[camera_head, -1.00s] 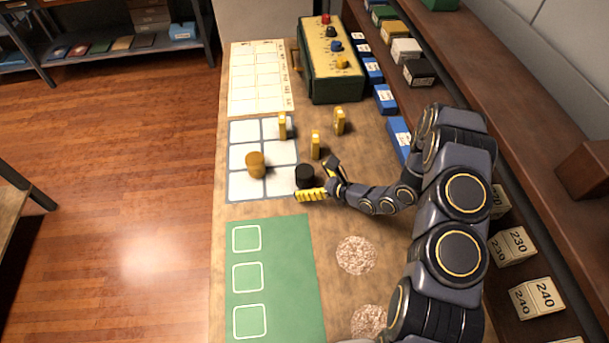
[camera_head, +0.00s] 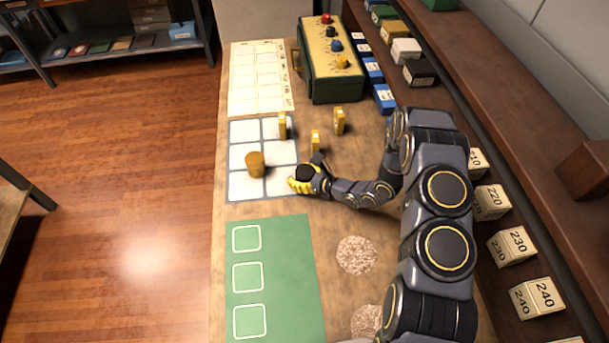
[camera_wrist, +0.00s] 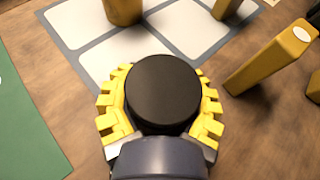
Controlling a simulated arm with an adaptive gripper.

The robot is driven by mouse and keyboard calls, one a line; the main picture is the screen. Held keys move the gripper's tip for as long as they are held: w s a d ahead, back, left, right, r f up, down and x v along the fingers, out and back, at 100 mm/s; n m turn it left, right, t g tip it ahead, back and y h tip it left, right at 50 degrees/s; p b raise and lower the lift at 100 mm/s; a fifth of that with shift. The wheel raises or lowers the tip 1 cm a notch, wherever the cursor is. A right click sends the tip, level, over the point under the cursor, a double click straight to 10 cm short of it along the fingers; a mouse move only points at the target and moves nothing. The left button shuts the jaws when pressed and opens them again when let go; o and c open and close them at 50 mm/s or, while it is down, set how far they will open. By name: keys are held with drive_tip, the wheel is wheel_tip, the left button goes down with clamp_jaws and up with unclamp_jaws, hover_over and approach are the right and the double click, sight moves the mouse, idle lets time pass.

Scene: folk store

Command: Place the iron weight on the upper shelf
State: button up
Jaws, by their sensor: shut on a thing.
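The iron weight is a black round cylinder (camera_wrist: 163,90), upright between the yellow fingers in the wrist view. Its dark top also shows in the head view (camera_head: 306,172). My gripper (camera_head: 301,182) is shut on it, with yellow fingers on both sides of it in the wrist view (camera_wrist: 162,105). It is at the right edge of the white grid mat (camera_head: 246,185); whether the weight touches the table is hard to tell. The shelf unit along the right has a brown upper board (camera_head: 500,75) and a lower level with boxes.
A brass cylinder (camera_head: 255,164) stands on the grid mat. Several yellow blocks (camera_head: 339,122) stand beyond my gripper. A green box with coloured knobs (camera_head: 332,62) is at the back. A brown block (camera_head: 588,172) sits on the upper board. The green mat (camera_head: 275,295) is clear.

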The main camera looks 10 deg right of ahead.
sight(299, 166)
drive_tip(key=shift+r, duration=0.15)
wheel_tip(299, 166, up, 11)
drive_tip(key=shift+w+f, duration=0.1)
wheel_tip(299, 166, up, 40)
drive_tip(key=f, duration=0.1)
drive_tip(key=s+d+m+t+h, duration=0.1)
drive_tip(key=s+d+m+h, duration=0.2)
drive_tip(key=d, duration=0.7)
drive_tip(key=s+d+m+t+h, duration=0.1)
drive_tip(key=s+d+m+h, duration=0.2)
drive_tip(key=d, duration=0.7)
drive_tip(key=s+d+m+t+h, duration=0.2)
drive_tip(key=s+d+h, duration=0.1)
drive_tip(key=d, duration=0.7)
drive_tip(key=shift+s+d+r+m, duration=0.25)
drive_tip(key=shift+s+m, duration=0.15)
drive_tip(key=shift+s, duration=0.15)
drive_tip(key=f, duration=0.4)
drive_tip(key=shift+s+d+f, duration=0.15)
drive_tip(key=shift+s+d, duration=0.05)
drive_tip(key=shift+d, duration=0.1)
wheel_tip(299, 166, down, 9)
drive_tip(key=shift+r, duration=0.1)
drive_tip(key=o, duration=1.2)
drive_tip(key=shift+f, duration=0.2)
